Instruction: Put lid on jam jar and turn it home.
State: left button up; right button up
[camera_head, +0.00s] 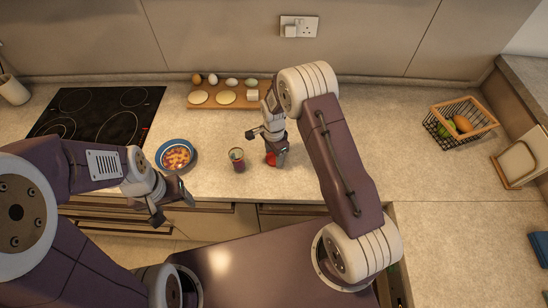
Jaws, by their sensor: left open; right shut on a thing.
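The jam jar (238,164) stands upright on the counter near its front edge, with dark red contents and an open-looking top. My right gripper (271,150) is just right of the jar, pointing down, and is shut on a small red lid (271,159). The lid is apart from the jar and partly hidden by the fingers. I cannot tell whether the lid touches the counter. My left gripper (172,203) is open and empty, in front of the counter edge, to the left of and nearer than the jar.
A blue-rimmed bowl of food (176,155) stands left of the jar. Behind are a wooden board (214,104) with eggs and pale rounds, and a black hob (97,118) at left. A wire basket (443,133) with fruit stands far right.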

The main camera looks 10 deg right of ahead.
jog(key=shift+r, duration=0.1)
jog(key=shift+r, duration=0.3)
jog(key=r, duration=0.1)
jog(key=r+b, duration=0.1)
jog(key=r, duration=0.1)
jog(key=shift+s+d+r+b, duration=0.3)
jog(key=shift+d+r+b, duration=0.05)
jog(key=shift+d, duration=0.05)
jog(key=s+d+r+b, duration=0.2)
jog(key=s+d+r, duration=0.4)
jog(key=s+d, duration=0.1)
jog(key=shift+s+d+r, duration=0.15)
jog(key=shift+d+r, duration=0.1)
jog(key=shift+d, duration=0.2)
jog(key=shift+a, duration=0.1)
